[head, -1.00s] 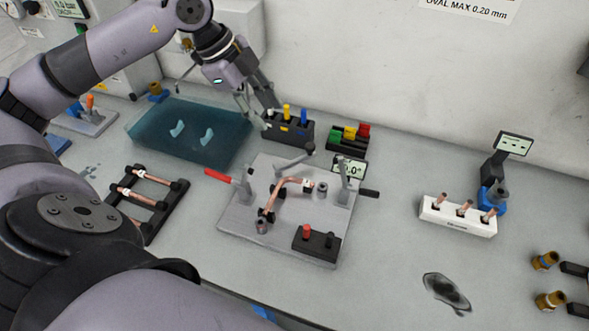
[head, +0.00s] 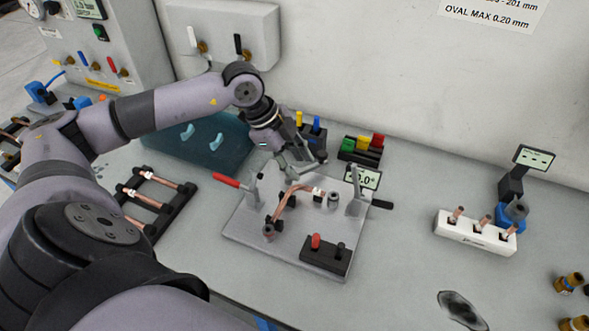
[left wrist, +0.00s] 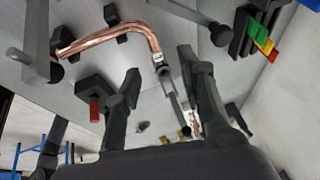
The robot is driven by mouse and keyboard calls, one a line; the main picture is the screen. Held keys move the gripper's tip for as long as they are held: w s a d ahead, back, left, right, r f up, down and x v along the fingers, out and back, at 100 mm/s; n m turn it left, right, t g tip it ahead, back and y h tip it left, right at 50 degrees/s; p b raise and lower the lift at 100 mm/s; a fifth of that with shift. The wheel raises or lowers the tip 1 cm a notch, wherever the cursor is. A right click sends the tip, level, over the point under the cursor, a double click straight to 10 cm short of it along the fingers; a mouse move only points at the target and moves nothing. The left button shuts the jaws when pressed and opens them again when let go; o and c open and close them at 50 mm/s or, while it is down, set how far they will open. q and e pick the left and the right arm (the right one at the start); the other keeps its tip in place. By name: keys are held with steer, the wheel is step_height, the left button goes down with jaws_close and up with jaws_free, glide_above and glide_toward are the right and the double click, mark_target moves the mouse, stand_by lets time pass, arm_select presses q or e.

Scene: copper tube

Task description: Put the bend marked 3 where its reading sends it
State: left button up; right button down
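A copper bend (head: 285,203) with a white label lies on the grey measuring fixture (head: 250,243). It also shows in the left wrist view (left wrist: 105,42), with its labelled end close to my fingertips there. I cannot read the mark on it. The fixture's display (head: 364,178) is partly covered; only the end of the reading, ".0°", shows. My left gripper (head: 306,168) is above the back of the fixture, near the labelled end of the bend. In the left wrist view (left wrist: 160,66) its fingers are apart, with nothing gripped. My right gripper is out of view.
A black rack (head: 145,213) with copper tubes stands at left, a blue tray (head: 205,150) behind it. Colored blocks (head: 362,147) sit behind the fixture. A white holder (head: 473,238) with copper pieces stands at right. A fixture post (head: 355,195) rises beside the bend.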

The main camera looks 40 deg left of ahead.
mark_target(313, 190)
arm_select(q)
steer(key=x, duration=0.2)
steer(key=shift+d+f, duration=0.1)
steer(key=shift+f, duration=0.25)
steer(key=shift+d+f+p, duration=0.2)
steer(key=shift+p, duration=0.25)
steer(key=p+x, duration=0.1)
steer(key=x, duration=0.1)
steer(key=p+x, duration=0.1)
steer(key=x, duration=0.1)
steer(key=shift+s+d+f, duration=0.1)
steer(key=shift+s+d, duration=0.05)
steer(key=shift+d, duration=0.25)
steer(key=shift+f, duration=0.3)
steer(key=shift+c, duration=0.5)
jaws_close()
